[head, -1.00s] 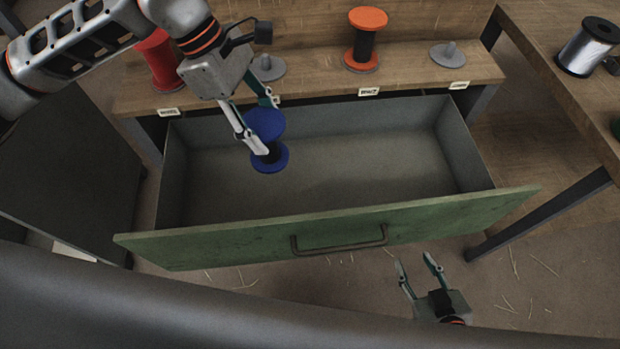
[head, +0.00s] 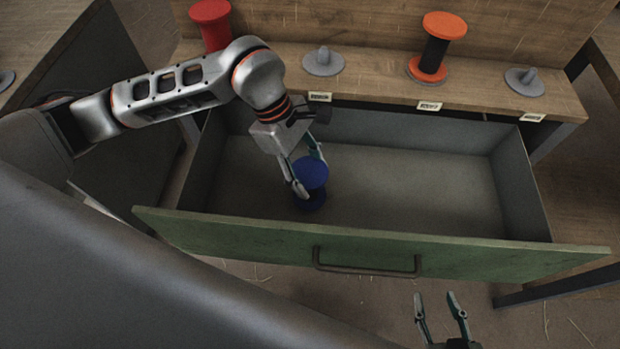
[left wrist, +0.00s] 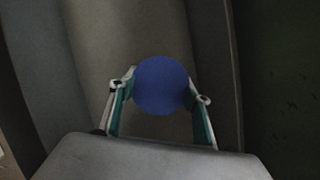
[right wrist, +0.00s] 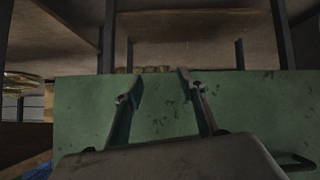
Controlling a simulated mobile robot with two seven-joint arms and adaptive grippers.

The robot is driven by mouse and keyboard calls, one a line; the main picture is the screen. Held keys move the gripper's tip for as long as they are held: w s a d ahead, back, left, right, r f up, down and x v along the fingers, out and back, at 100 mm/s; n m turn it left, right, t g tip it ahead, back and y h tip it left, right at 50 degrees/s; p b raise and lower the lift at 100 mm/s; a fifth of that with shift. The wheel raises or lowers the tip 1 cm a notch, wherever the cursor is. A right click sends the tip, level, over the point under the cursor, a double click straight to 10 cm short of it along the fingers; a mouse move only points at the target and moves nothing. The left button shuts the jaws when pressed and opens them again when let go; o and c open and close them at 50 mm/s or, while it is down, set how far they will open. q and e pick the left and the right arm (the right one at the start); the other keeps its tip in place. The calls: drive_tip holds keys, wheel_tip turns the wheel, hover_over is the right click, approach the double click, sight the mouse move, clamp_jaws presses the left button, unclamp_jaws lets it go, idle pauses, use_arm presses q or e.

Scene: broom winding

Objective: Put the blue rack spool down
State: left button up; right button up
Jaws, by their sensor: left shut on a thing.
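The blue spool (head: 311,173) is upright inside the open drawer, toward its left side and near the green front. My left gripper (head: 306,180) is shut on it from above and behind. In the left wrist view the round blue top of the spool (left wrist: 160,86) sits between the two fingers. I cannot tell whether its lower flange touches the drawer floor. My right gripper (head: 440,306) is open and empty in front of the drawer; in the right wrist view its fingers (right wrist: 158,88) are apart, facing the green front.
The drawer's green front (head: 370,240) has a metal handle (head: 366,267). On the shelf behind are a red spool (head: 211,22), an empty grey peg (head: 323,62), an orange spool (head: 436,47) and another empty peg (head: 524,81). The drawer floor (head: 420,190) right of the spool is clear.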

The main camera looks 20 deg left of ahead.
sight(306, 177)
use_arm(q)
wheel_tip(306, 177, down, 3)
drive_tip(key=shift+s+f+b, duration=0.15)
drive_tip(key=shift+b, duration=0.2)
drive_tip(key=shift+f, duration=0.3)
drive_tip(key=shift+r, duration=0.15)
use_arm(e)
drive_tip(key=shift+w+a+r, duration=0.15)
drive_tip(key=shift+r, duration=0.05)
use_arm(q)
drive_tip(key=o, duration=1.1)
use_arm(e)
drive_tip(key=shift+f, duration=0.25)
